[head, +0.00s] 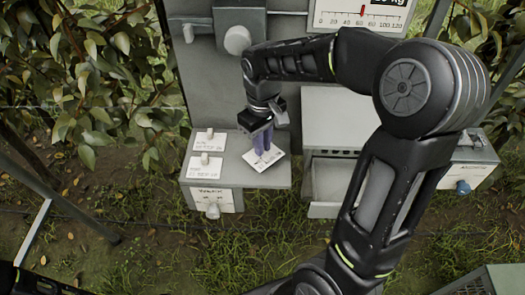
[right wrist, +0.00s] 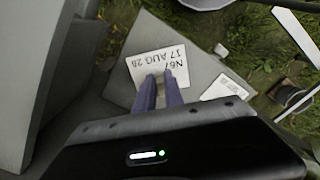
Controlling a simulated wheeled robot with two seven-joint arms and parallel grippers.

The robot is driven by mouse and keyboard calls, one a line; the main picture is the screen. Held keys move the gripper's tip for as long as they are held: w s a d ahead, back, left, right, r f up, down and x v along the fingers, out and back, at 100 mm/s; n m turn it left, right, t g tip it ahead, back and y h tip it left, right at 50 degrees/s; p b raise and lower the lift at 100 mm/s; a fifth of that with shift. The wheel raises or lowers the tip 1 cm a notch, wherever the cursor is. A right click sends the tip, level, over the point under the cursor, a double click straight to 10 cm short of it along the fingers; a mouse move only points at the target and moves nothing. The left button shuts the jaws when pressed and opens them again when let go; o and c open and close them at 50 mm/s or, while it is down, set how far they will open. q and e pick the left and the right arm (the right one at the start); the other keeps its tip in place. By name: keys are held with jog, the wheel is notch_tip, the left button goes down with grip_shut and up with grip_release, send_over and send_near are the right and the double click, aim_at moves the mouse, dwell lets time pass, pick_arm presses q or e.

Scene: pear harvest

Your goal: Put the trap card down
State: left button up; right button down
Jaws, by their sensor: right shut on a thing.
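The white trap card (head: 268,160) shows under the right gripper, over the right part of the grey shelf (head: 236,178). In the right wrist view the card (right wrist: 142,65) shows the print "N67 17 AUG 28". My right gripper (head: 263,145) points down, its purple fingers shut on the card; they also show in the right wrist view (right wrist: 160,90). I cannot tell whether the card touches the shelf. My left gripper is not in view.
Two other white cards, an upper one (head: 202,144) and a lower one (head: 200,170), lie on the shelf's left part with small knobs on them. An open drawer (head: 325,211) is to the right. A dial scale (head: 345,18) stands behind. Leafy branches flank the stand.

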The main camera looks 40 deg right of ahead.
notch_tip(320, 180, down, 3)
jog(key=shift+f+p, duration=0.1)
jog(key=shift+p, duration=0.45)
jog(key=shift+w+d+f, duration=0.1)
jog(key=shift+f, duration=0.15)
jog(key=shift+f, duration=0.15)
jog(key=c, duration=1.4)
grip_release()
jog(key=shift+c, duration=0.2)
notch_tip(320, 180, up, 12)
jog(key=shift+r+b, duration=0.2)
jog(key=shift+b, duration=0.55)
